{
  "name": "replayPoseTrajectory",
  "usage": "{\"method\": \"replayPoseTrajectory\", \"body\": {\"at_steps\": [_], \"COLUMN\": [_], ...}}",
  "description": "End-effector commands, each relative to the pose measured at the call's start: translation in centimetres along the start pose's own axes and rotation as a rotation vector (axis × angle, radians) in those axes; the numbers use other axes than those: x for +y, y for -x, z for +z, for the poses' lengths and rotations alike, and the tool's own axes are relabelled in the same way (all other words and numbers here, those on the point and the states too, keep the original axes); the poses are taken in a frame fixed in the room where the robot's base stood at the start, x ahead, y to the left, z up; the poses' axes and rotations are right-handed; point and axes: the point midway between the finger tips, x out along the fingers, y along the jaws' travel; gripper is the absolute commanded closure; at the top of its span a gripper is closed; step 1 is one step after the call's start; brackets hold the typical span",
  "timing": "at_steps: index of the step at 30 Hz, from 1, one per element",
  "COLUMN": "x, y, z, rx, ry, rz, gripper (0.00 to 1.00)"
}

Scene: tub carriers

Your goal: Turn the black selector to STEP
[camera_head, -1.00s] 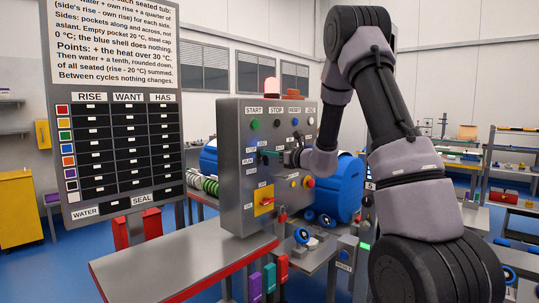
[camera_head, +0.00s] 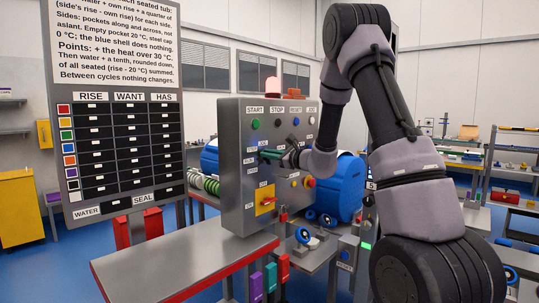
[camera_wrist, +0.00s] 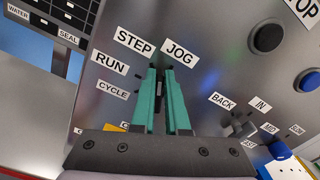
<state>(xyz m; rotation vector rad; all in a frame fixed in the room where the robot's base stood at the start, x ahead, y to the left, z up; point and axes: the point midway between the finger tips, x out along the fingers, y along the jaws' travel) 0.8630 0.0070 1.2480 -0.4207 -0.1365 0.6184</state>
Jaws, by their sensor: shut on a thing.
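The black selector (camera_wrist: 161,88) is on the grey control panel (camera_head: 233,215), mostly hidden between my fingers. The labels JOG (camera_wrist: 180,54), STEP (camera_wrist: 134,42), RUN (camera_wrist: 110,64) and CYCLE (camera_wrist: 113,90) fan around it in the wrist view. My gripper (camera_wrist: 160,72) has teal fingers shut on the selector, their tips between STEP and JOG in the picture. The selector's pointer is hidden, so I cannot tell which label it marks. In the head view my gripper (camera_head: 263,153) reaches the panel face from the right.
A grey knob (camera_wrist: 240,125) with BACK and IN labels sits right of my fingers. Round push buttons line the panel's top, including a dark one (camera_wrist: 267,38). A red switch on a yellow plate (camera_head: 265,200) is below. A metal table (camera_head: 180,262) stands in front.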

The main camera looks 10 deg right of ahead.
Motion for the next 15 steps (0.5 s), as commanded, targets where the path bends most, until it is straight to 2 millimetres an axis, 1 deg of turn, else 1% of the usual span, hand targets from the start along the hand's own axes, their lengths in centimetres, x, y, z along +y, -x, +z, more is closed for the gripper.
{"method": "replayPoseTrajectory", "body": {"at_steps": [6,15], "x": [0.45,0.83], "y": [0.04,0.03], "z": [-0.08,-0.15], "rx": [0.001,0.000], "ry": [0.161,0.305], "rz": [0.001,0.001], "gripper": [1.00,1.00]}}
